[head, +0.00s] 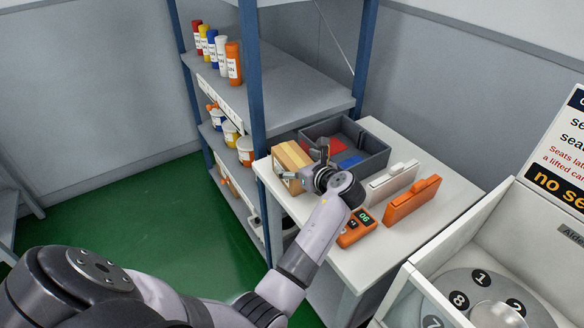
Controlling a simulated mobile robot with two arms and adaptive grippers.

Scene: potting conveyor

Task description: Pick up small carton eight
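A small tan carton (291,154) stands at the left end of the white table. I cannot read a number on it. My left gripper (304,163) is at the carton's near right end, with its fingers spread apart. One finger lies along the carton's front side and the other rises by its right end. The gripper hides part of the carton, and I cannot tell whether the fingers press on it. My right gripper is out of view.
A dark grey crate (374,146) with red and blue pieces stands behind the gripper. A white case (392,183), an orange case (411,202) and an orange meter (357,229) stand to the right. A blue-post shelf (257,110) rises close at left. A numbered turntable (463,283) is lower right.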

